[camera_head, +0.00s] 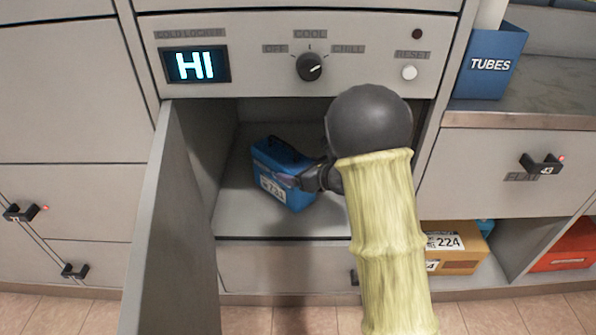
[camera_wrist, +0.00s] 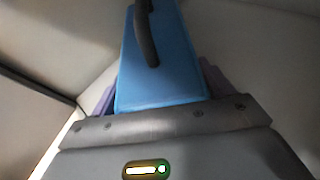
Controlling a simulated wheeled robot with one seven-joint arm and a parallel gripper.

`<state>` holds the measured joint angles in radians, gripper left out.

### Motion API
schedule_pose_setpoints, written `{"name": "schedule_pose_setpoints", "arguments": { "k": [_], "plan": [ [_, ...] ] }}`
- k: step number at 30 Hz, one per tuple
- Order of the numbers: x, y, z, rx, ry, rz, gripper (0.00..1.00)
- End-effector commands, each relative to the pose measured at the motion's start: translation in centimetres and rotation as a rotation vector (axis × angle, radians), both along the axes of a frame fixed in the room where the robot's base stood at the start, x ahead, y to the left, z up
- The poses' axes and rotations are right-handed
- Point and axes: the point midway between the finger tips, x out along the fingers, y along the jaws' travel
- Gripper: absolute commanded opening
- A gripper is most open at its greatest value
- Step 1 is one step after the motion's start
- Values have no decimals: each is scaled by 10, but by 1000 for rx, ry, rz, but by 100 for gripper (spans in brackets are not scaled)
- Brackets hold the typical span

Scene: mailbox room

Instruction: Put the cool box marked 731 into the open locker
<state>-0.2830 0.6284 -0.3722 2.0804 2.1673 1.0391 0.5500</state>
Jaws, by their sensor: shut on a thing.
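The blue cool box (camera_head: 283,172) carries a white label that reads 731. It is inside the open locker (camera_head: 240,208), over the locker floor and tilted in the picture; I cannot tell whether its base touches the floor. My gripper (camera_head: 312,180) reaches in from the right and is shut on the box. In the wrist view the blue box (camera_wrist: 165,65) with its dark handle lies between the purple finger pads (camera_wrist: 160,88). The locker door (camera_head: 172,225) stands open at the left. My arm hides the right part of the locker opening.
Above the opening is a panel with a display (camera_head: 195,66) reading HI, a knob (camera_head: 310,67) and a reset button (camera_head: 409,72). A blue TUBES box (camera_head: 491,62) stands on the right counter. A box labelled 224 (camera_head: 462,255) and a red box (camera_head: 567,250) sit at lower right.

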Motion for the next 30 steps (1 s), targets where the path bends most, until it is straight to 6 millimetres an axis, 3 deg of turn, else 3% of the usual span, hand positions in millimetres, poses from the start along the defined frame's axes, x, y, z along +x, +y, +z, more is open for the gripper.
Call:
{"name": "schedule_pose_setpoints", "arguments": {
  "k": [5, 6, 9, 20, 30],
  "plan": [
    [1, 0, -1, 2, -5, -1, 10],
    [0, 0, -2, 0, 0, -1, 84],
    [0, 0, -1, 0, 0, 0, 100],
    [-2, -2, 3, 0, 0, -1, 100],
    [-41, -40, 28, 2, 1, -5, 100]
  ]
}}
